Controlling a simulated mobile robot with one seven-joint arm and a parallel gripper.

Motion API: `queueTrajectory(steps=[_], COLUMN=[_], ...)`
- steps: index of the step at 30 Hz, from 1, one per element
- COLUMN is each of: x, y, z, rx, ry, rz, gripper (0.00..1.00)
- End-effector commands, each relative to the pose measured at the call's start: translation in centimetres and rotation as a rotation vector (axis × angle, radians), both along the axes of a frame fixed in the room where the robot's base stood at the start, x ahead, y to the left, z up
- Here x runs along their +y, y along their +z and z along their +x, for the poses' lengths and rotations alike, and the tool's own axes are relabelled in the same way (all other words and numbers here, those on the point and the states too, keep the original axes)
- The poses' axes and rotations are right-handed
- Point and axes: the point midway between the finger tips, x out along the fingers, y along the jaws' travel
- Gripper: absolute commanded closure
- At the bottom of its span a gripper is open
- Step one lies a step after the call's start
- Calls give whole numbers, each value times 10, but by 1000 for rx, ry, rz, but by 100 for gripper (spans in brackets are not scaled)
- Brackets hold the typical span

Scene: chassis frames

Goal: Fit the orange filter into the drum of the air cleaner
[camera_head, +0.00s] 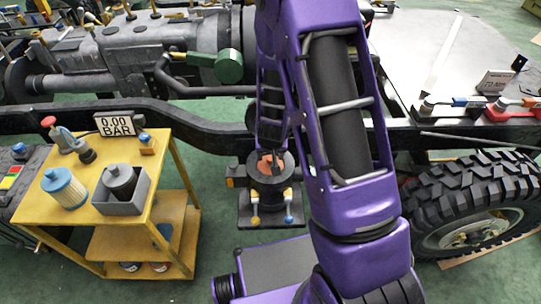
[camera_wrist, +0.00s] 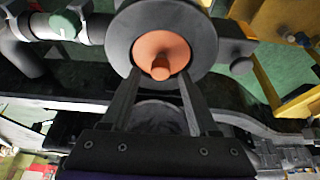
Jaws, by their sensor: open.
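The air cleaner's drum (camera_head: 272,183) is a dark round housing at the chassis frame, below the rail, with its round mouth facing up. In the wrist view the drum's grey rim (camera_wrist: 205,40) surrounds the orange filter (camera_wrist: 150,42), a round orange face with a knob in the middle. The filter (camera_head: 265,167) sits within the drum's mouth; how deep it sits I cannot tell. My gripper (camera_wrist: 160,76) is open. Its two fingers stand apart on either side of the knob, at the near side of the drum, and hold nothing. In the head view my arm hides part of this area.
The frame rail (camera_head: 190,122) runs behind the drum.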

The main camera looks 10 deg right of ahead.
Motion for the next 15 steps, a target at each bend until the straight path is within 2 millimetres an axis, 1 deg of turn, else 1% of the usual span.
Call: queueTrajectory(steps=[1, 9, 12, 15], x=[2, 7, 8, 8], y=[12, 68, 84, 95], z=[-3, -25, -32, -38], rx=[-3, -3, -2, -1], ry=[2, 4, 3, 1], rz=[0, 0, 1, 0], gripper=[39, 39, 39, 39])
